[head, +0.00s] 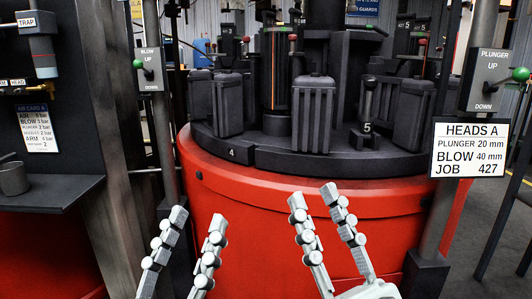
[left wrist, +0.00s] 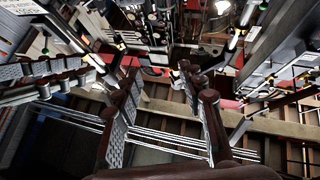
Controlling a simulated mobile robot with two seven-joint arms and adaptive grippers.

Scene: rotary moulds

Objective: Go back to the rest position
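My left gripper (head: 198,217) is low in the head view, left of centre, in front of the red drum. Its two fingers stand apart with nothing between them. The left wrist view also shows the fingers of this gripper (left wrist: 158,78) apart and empty. My right gripper (head: 312,195) is to the right of it, also in front of the drum. Its fingers are spread and hold nothing. Both grippers point upward in the picture and appear clear of the machine.
The red drum (head: 250,225) carries a dark turntable (head: 290,158) with several black moulds (head: 314,112). A blow lever (head: 137,64) is at left, a plunger lever (head: 520,74) at right. A heads sign (head: 468,150) hangs at right. A metal cup (head: 14,178) sits on a left shelf (head: 50,194).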

